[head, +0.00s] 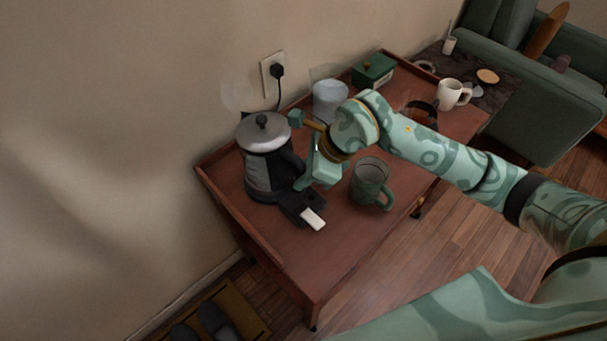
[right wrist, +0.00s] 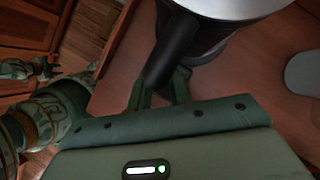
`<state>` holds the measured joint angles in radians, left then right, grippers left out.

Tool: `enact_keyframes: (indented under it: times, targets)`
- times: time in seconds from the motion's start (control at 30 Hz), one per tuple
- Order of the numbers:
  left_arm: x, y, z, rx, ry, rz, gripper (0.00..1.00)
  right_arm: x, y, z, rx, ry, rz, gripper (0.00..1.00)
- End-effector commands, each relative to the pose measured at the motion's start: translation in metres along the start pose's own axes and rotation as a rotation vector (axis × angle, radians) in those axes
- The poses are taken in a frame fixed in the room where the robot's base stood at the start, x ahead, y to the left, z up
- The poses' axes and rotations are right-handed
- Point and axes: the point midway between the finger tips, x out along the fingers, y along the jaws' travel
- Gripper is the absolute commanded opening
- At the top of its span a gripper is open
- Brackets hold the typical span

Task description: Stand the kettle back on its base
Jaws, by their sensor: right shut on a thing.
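The kettle (head: 265,170), silver-lidded with a dark grey body and black handle, stands upright at the table's wall side. My right gripper (head: 309,177) is shut on its handle (right wrist: 178,45) from the right; the green fingers (right wrist: 160,90) close around the handle's lower part in the right wrist view. A dark band shows at the kettle's foot; I cannot tell whether this is the base or the kettle's own bottom. A black piece with a white tab (head: 312,219) lies just in front of the kettle.
A green mug (head: 370,184) stands close to the right of my gripper. A pale canister (head: 329,101), a green box (head: 373,71) and a white mug (head: 452,94) stand further back. A black plug (head: 277,71) sits in the wall socket. The table's front left corner is clear.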

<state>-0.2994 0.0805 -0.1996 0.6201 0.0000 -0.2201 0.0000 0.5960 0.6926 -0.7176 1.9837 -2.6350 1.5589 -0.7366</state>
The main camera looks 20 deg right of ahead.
Motion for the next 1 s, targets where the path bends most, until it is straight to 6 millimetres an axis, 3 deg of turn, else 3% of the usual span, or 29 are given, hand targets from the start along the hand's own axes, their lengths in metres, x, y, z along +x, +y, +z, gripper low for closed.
enact_keyframes:
  times: [0.13, 0.17, 0.23, 0.6, 1.0]
  targets:
    - [-0.001, 0.000, 0.000, 0.000, 0.000, 0.000, 0.29, -0.001, 0.000, 0.000, 0.001, 0.002, -0.002, 0.00]
    - [-0.001, 0.000, 0.000, 0.000, 0.000, 0.000, 0.29, 0.001, 0.001, -0.002, 0.005, 0.007, 0.003, 0.22]
    - [-0.001, 0.000, 0.000, 0.000, 0.000, 0.000, 0.29, 0.001, 0.001, -0.002, 0.004, 0.007, 0.003, 0.41]
    - [-0.004, 0.000, -0.001, 0.001, 0.002, 0.000, 0.29, -0.008, 0.000, -0.001, 0.002, 0.004, 0.001, 0.41]
    - [-0.028, -0.003, -0.009, 0.001, 0.023, -0.007, 0.29, -0.094, -0.001, 0.000, 0.002, 0.005, -0.003, 0.41]
